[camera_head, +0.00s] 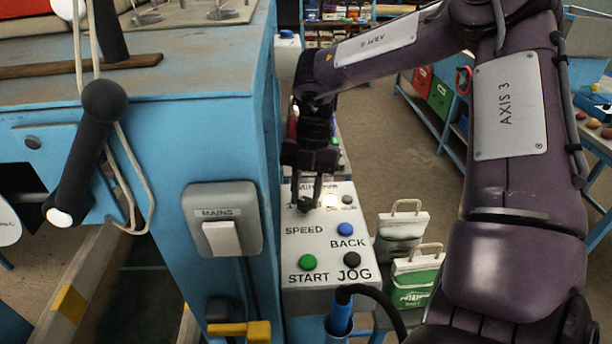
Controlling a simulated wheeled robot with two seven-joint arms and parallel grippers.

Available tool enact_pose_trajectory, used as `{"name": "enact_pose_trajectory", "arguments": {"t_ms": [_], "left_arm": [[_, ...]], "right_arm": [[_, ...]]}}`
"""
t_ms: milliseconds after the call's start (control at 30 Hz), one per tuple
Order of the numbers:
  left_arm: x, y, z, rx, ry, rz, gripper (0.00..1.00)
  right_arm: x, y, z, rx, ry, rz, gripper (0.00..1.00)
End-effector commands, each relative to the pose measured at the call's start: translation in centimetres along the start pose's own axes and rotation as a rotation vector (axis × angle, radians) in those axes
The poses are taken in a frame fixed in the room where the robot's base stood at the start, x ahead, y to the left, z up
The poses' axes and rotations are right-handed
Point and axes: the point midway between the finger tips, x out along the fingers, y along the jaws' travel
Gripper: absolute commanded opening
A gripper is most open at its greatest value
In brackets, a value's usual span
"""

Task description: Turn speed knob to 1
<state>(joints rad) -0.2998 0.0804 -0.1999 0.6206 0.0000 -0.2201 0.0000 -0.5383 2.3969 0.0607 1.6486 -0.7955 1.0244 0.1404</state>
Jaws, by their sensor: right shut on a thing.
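The control panel (325,273) is a pale box with printed labels, a green button above START, a black one above JOG and a blue one above BACK. My right gripper (308,203) points down at the panel just above the SPEED label (304,230). It is shut on the speed knob, which its fingers mostly hide. The knob's pointer and most of the scale around it cannot be made out. A small lit lamp (330,201) and a small dark knob (347,200) sit just right of the fingers. My left gripper is not in view.
A blue machine with a MAINS switch (222,238) stands close on the left, with a black handle (86,150) sticking out. Two sacks, one white (401,228) and one green (414,278), stand right of the panel. A blue-handled tool (340,315) hangs at the panel's front.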

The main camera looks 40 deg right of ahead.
Motion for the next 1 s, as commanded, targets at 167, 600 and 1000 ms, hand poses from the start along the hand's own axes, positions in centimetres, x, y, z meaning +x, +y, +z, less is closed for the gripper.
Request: {"name": "enact_pose_trajectory", "arguments": {"t_ms": [167, 600, 1000], "left_arm": [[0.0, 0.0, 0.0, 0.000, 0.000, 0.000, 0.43], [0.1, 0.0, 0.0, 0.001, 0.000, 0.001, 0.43], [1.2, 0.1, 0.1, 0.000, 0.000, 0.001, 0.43]], "right_arm": [[0.1, -0.1, 0.0, 0.000, 0.001, -0.002, 0.37], [-0.3, 0.0, 0.1, 0.000, -0.002, 0.000, 0.51], [-6.4, 0.0, 0.1, 0.001, -0.004, -0.002, 0.51]]}}
